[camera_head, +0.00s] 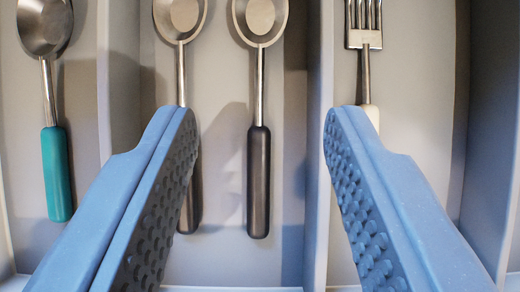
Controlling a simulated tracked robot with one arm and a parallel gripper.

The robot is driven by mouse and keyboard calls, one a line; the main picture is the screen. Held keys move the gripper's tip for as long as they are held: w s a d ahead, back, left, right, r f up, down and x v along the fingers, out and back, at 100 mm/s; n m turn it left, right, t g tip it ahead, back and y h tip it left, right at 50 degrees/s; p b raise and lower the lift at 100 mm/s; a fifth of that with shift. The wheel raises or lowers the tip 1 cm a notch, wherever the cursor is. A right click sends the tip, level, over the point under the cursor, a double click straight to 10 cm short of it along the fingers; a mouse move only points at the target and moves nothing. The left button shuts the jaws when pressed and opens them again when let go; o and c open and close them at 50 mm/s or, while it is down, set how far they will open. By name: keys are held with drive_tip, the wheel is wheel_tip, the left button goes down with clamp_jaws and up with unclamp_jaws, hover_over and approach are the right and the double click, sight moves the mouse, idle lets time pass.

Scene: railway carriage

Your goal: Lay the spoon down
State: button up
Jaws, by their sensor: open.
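My gripper (262,118) is open, with its two blue padded fingers spread apart and nothing between the pads. A spoon with a dark handle (258,180) lies in the middle compartment of a grey cutlery tray (318,230), seen between the fingers. A second spoon (181,60) lies beside it on the left, its dark handle partly hidden by the left finger. A teal-handled spoon (56,170) lies in the left compartment. I cannot tell how far the fingertips are above the spoons.
A fork (364,40) with a pale handle lies in the compartment to the right, partly hidden by the right finger. Upright dividers (118,80) separate the compartments. The far right compartment (492,90) shows no cutlery.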

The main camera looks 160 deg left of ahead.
drive_tip(key=p+v, duration=0.1)
drive_tip(key=v, duration=0.9)
drive_tip(key=shift+r, duration=0.2)
drive_tip(key=shift+s+a, duration=0.1)
drive_tip(key=shift+s, duration=0.05)
drive_tip(key=s+r+n+t+y, duration=0.1)
drive_tip(key=s+r+t, duration=0.1)
drive_tip(key=r, duration=1.1)
drive_tip(key=s+r+n+t, duration=0.1)
drive_tip(key=s+r+t, duration=0.15)
drive_tip(key=r, duration=0.95)
drive_tip(key=s+r+t, duration=0.1)
drive_tip(key=s+r, duration=0.3)
drive_tip(key=r, duration=0.3)
drive_tip(key=s+d+r+n+t, duration=0.1)
drive_tip(key=s+r+t, duration=0.1)
drive_tip(key=s+r, duration=0.2)
drive_tip(key=s+d+r+t+y, duration=0.1)
drive_tip(key=s+r, duration=0.3)
drive_tip(key=r, duration=0.6)
drive_tip(key=shift+d+r+n+t, duration=0.2)
drive_tip(key=shift+r+n+t, duration=0.1)
drive_tip(key=shift+t, duration=0.05)
